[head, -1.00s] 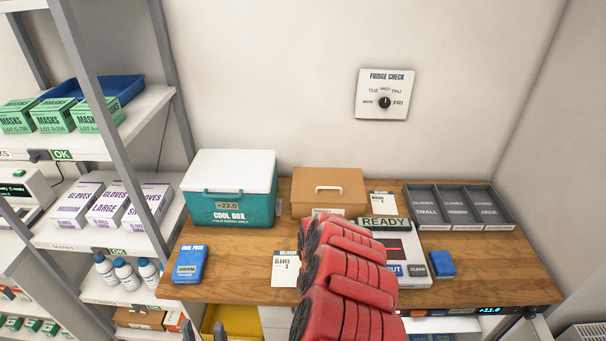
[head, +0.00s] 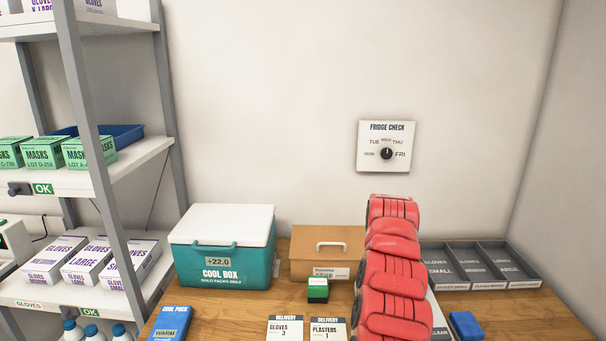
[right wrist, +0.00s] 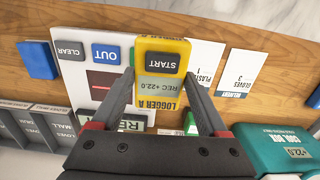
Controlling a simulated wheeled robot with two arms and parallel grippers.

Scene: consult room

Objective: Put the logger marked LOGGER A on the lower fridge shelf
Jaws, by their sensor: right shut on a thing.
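The yellow logger marked LOGGER A (right wrist: 165,90) shows in the right wrist view, with a dark START button and a display reading REC +22.0. My right gripper (right wrist: 161,70) is shut on it, one finger on each side. The logger appears above the table, over the edge of a white device. In the head view my red right arm hides the gripper and the logger. My left gripper is not in view. No fridge shelf shows in the current frames.
The wooden table (head: 222,318) holds a teal cool box (head: 222,262), a tan box (head: 325,258), a green block (head: 317,291), delivery cards (head: 285,329), blue cold pack (head: 170,323) and grey glove tray (head: 478,285). The white device (right wrist: 75,78) has OUT and CLEAR keys. Shelving (head: 85,120) stands left.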

